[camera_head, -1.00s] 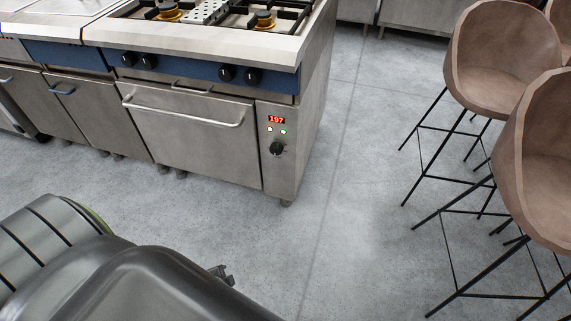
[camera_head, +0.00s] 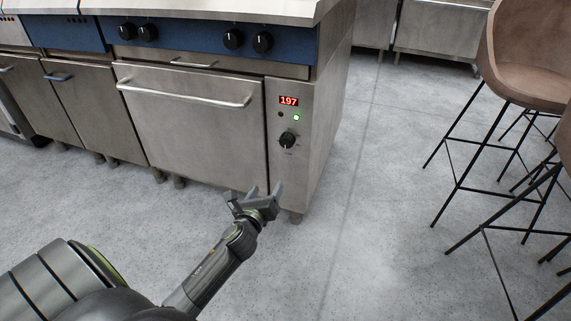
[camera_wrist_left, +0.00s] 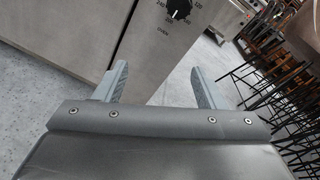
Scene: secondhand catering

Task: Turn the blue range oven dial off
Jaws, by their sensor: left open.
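The blue-banded range has a steel oven door (camera_head: 195,120) and a control panel at its right. The black oven dial (camera_head: 287,140) sits on that panel, below a red display (camera_head: 289,101) reading 197 and two small lights, the right one lit green. In the left wrist view the dial (camera_wrist_left: 178,8) shows at the top edge, with numbers around it and a white pointer mark. My left gripper (camera_head: 264,190) is open and empty, below and left of the dial, apart from it. Its two fingers (camera_wrist_left: 158,84) show spread in the wrist view. My right gripper is not in view.
Several black knobs (camera_head: 233,39) line the blue band above the oven door. The door handle (camera_head: 185,94) sticks out left of the panel. Brown stools (camera_head: 530,55) stand at the right. The grey floor (camera_head: 360,200) between is clear.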

